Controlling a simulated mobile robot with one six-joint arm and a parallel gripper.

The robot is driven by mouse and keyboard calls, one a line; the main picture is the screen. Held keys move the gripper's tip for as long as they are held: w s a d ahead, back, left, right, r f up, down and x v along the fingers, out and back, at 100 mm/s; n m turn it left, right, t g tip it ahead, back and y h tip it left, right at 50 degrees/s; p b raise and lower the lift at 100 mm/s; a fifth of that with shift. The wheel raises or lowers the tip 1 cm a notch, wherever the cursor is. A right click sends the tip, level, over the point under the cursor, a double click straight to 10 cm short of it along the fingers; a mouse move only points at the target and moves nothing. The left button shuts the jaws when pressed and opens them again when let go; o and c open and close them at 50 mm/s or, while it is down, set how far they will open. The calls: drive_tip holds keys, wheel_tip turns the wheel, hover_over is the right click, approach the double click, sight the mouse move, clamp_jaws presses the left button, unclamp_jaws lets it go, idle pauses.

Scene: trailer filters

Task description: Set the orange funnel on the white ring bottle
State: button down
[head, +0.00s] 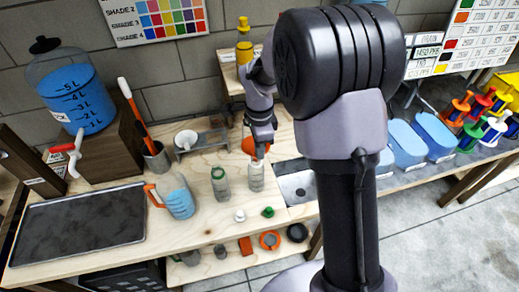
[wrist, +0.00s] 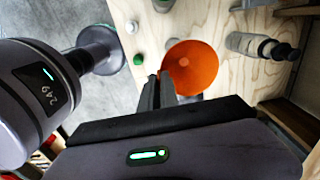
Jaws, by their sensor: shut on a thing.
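The orange funnel (head: 249,146) is in my gripper (head: 262,150), which is shut on its edge. In the wrist view the funnel (wrist: 192,66) shows its wide open mouth just beyond the fingertips (wrist: 160,78). The white ring bottle (head: 256,178) stands upright on the wooden bench, directly below the gripper in the head view. The funnel's lower end is hidden, and I cannot tell whether it touches the bottle. A similar bottle with a green ring (head: 220,184) stands to the left.
A jug of blue liquid (head: 180,203) stands left of the bottles. A white cap (head: 240,215) and a green cap (head: 268,212) lie in front. A grey rack (head: 203,142) stands behind, and a sink (head: 297,187) lies right. My arm hides part of the bench.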

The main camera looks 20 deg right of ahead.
drive_tip(key=shift+f+b, duration=0.7)
idle(0.7)
drive_tip(key=c, duration=1.9)
unclamp_jaws()
wheel_tip(320, 180, up, 11)
drive_tip(key=p, duration=0.8)
drive_tip(key=shift+r, duration=0.15)
